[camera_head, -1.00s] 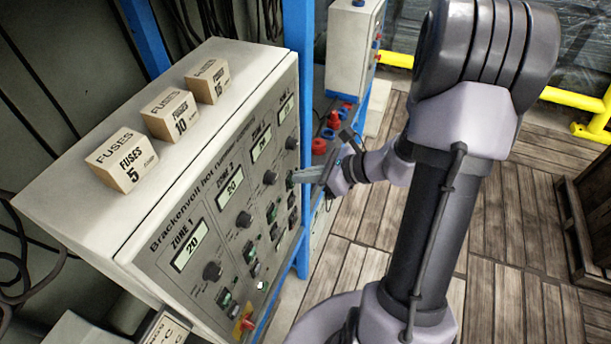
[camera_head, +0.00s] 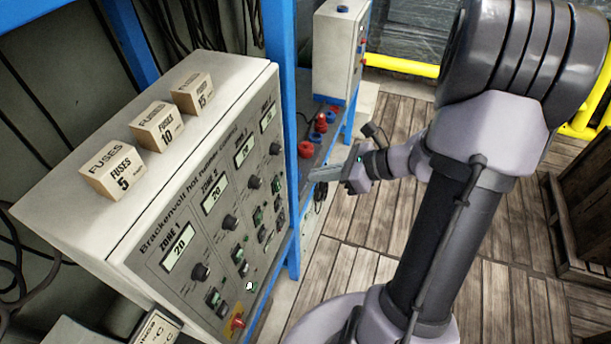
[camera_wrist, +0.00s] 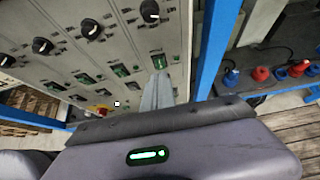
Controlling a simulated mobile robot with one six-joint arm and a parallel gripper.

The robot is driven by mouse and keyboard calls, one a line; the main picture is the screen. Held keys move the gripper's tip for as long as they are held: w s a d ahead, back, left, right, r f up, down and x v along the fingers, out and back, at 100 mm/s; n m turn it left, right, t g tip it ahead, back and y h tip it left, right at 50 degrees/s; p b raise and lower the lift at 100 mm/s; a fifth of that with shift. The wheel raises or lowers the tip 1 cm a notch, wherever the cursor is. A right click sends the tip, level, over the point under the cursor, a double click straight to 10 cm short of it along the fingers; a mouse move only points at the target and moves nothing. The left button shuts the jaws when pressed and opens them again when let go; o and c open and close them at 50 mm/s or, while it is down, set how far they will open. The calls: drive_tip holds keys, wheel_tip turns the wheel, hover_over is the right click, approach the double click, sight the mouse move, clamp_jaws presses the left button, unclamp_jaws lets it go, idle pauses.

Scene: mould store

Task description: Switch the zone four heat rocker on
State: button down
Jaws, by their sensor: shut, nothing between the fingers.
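The grey control panel (camera_head: 190,235) carries zone columns, each with a display, a black knob and rockers below. The zone four column is farthest, with its knob (camera_head: 275,148) and its heat rocker (camera_head: 278,187) beneath, showing some green. The rocker is too small to tell its position. My gripper (camera_head: 312,176) is shut and empty, to the right of the zone four column, with a visible gap from the panel face in the head view. In the wrist view the shut fingers (camera_wrist: 158,85) point at the panel below the zone four knob (camera_wrist: 150,10) and cover part of that area.
Three fuse boxes (camera_head: 158,125) stand on the panel's top. A blue post (camera_head: 285,90) rises by the panel's far edge. Beyond it are red and blue connectors (camera_head: 320,122) on a shelf and a grey box (camera_head: 340,50).

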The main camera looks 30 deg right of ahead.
drive_tip(key=v, duration=0.4)
drive_tip(key=shift+w+a+r+p, duration=0.15)
drive_tip(key=shift+r+p, duration=0.1)
drive_tip(key=shift+p, duration=0.05)
